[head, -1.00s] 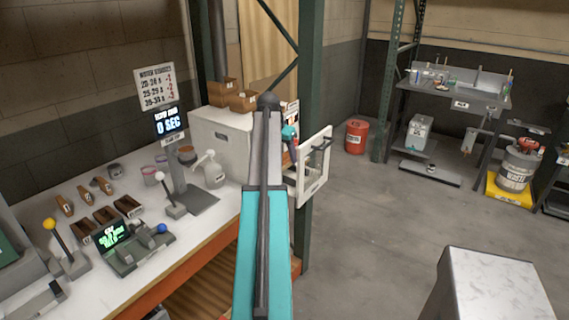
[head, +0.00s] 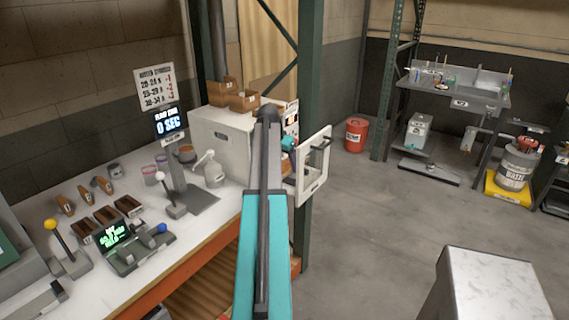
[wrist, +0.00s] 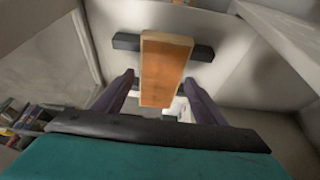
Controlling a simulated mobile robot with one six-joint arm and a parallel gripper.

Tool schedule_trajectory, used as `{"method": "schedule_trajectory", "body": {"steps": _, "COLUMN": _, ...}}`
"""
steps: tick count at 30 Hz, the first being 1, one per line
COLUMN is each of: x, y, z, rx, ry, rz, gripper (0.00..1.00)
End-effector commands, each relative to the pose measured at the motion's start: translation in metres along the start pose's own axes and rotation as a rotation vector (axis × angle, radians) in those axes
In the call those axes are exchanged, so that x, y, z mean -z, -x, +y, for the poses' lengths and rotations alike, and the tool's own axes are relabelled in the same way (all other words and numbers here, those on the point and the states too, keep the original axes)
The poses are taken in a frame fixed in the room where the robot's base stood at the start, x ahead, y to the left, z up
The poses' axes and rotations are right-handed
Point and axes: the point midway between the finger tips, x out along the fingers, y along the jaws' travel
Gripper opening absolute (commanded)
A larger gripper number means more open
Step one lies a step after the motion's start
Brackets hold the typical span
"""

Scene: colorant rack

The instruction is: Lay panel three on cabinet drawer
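An orange-brown panel (wrist: 163,70) shows in the wrist view, resting against or on a dark grey bar (wrist: 203,52) inside a pale enclosure. I cannot read a number on it. My gripper (wrist: 160,80) has its two dark fingers apart, one on each side of the panel's lower part, with a gap at the left finger. Whether the right finger touches it I cannot tell. In the head view my arm reaches to the white cabinet (head: 221,140), whose windowed door (head: 314,166) stands open.
The workbench (head: 75,198) at left holds levers, small wooden trays, jars and a timer display (head: 170,123). Wooden boxes (head: 243,101) sit on the cabinet. A green post (head: 311,80) stands close behind the door. The floor (head: 375,210) at right is open.

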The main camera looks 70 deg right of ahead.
Motion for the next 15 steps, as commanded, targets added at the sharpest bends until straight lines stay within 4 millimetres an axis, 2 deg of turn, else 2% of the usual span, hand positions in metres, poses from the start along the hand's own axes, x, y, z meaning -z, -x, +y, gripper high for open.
{"method": "schedule_trajectory", "body": {"steps": 15, "x": 0.0011, "y": 0.0059, "z": 0.0002, "rx": 0.0, "ry": 0.0, "rz": 0.0, "gripper": 0.69}}
